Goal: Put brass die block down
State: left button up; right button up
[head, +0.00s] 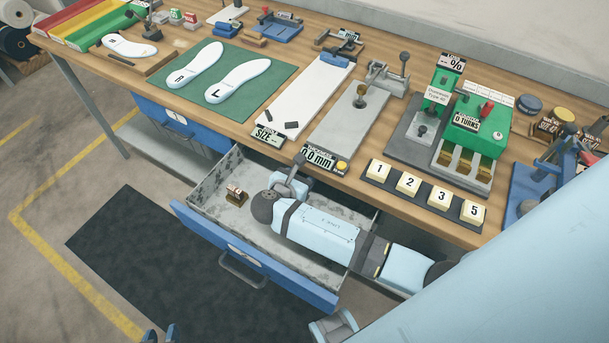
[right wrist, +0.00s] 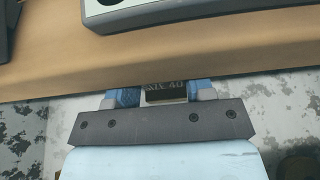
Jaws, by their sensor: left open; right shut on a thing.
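My right gripper (head: 292,180) is over the open drawer (head: 215,177), close to the bench's front edge. In the right wrist view its blue fingers are shut on a small block with a dark, lettered face (right wrist: 165,91), which I take to be the brass die block. The lettering seems to end in "40". In the head view the held block is hidden by my gripper and arm. My left gripper (head: 160,334) is open at the bottom edge of the head view, in front of the drawer, with only its tips showing.
Another small brass and dark block (head: 236,196) lies in the drawer, left of my right gripper. The drawer floor around it is clear. The wooden bench edge (right wrist: 50,79) lies just beyond my right fingers. Numbered tiles (head: 409,183) and a green press (head: 474,127) stand on the bench.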

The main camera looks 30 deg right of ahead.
jog(key=shift+w+d+f, duration=0.35)
jog(key=shift+d+f, duration=0.25)
jog(key=shift+f, duration=0.1)
jog(key=shift+a, duration=0.1)
jog(key=o, duration=1.1)
jog(key=shift+f, duration=0.1)
jog(key=v, duration=1.2)
jog(key=shift+r+p, duration=0.2)
jog(key=shift+p, duration=0.25)
jog(key=shift+r, duration=0.1)
